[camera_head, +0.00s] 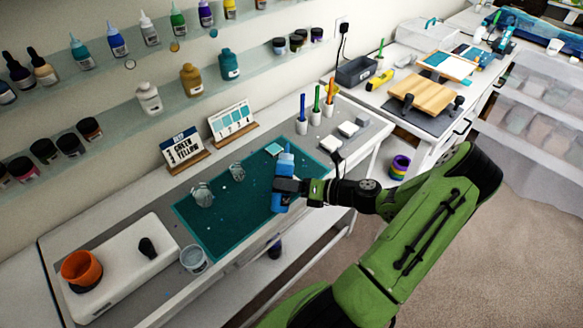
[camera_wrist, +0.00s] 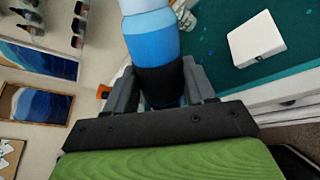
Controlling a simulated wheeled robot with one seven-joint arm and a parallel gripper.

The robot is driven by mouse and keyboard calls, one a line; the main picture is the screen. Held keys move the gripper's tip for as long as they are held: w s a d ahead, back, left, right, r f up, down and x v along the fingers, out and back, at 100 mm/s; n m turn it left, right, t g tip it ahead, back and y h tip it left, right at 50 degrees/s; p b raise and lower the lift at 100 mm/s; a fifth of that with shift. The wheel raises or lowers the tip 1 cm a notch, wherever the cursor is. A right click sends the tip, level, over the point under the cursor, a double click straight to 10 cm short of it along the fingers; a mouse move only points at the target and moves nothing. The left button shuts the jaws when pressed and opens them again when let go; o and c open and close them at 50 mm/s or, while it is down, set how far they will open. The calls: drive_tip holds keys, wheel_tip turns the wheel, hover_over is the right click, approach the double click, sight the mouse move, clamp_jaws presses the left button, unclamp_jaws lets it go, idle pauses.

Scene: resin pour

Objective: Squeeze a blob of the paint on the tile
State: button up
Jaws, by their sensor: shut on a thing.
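My gripper (camera_head: 288,187) is shut on a blue paint bottle (camera_head: 285,163), above the right part of the teal mat (camera_head: 216,246). In the wrist view the bottle (camera_wrist: 152,38) stands between my gripper's fingers (camera_wrist: 160,85), light blue at the top with a black band between the fingers. I cannot tell whether the bottle's tip is open.
Clear cups (camera_head: 202,195) stand on the mat, with another cup (camera_head: 193,259) near its front left corner. An orange cup (camera_head: 81,270) stands on a white scale (camera_head: 118,272). Marker holders (camera_head: 301,126) and small white blocks (camera_head: 348,129) stand right of the mat. Bottles line the wall shelves (camera_head: 150,100).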

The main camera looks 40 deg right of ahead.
sight(288, 194)
drive_tip(key=f+m+b, duration=0.1)
drive_tip(key=s+a+f+m+g+y+b, duration=0.1)
drive_tip(key=shift+a+f+m, duration=0.1)
drive_tip(key=shift+f+m, duration=0.15)
drive_tip(key=shift+m, duration=0.15)
drive_tip(key=shift+s+a+m+g, duration=0.1)
drive_tip(key=shift+a+m+g, duration=0.1)
drive_tip(key=shift+m+g, duration=0.3)
drive_tip(key=shift+r+y+p, duration=0.1)
drive_tip(key=shift+y+p, duration=0.2)
drive_tip(key=shift+p, duration=0.75)
drive_tip(key=f+m+p, duration=0.1)
drive_tip(key=m+p, duration=0.1)
drive_tip(key=p, duration=0.1)
drive_tip(key=shift+a+y+p, duration=0.1)
drive_tip(key=shift+y+p, duration=0.2)
drive_tip(key=shift+p, duration=0.1)
drive_tip(key=r+m+p, duration=0.1)
drive_tip(key=p, duration=0.2)
drive_tip(key=shift+r+g+y, duration=0.1)
drive_tip(key=shift+g+y, duration=0.2)
drive_tip(key=shift+g, duration=0.1)
drive_tip(key=shift+d+p, duration=0.2)
drive_tip(key=shift+p, duration=0.7)
drive_tip(key=p, duration=0.4)
drive_tip(key=shift+r+m, duration=0.35)
drive_tip(key=shift+m, duration=0.05)
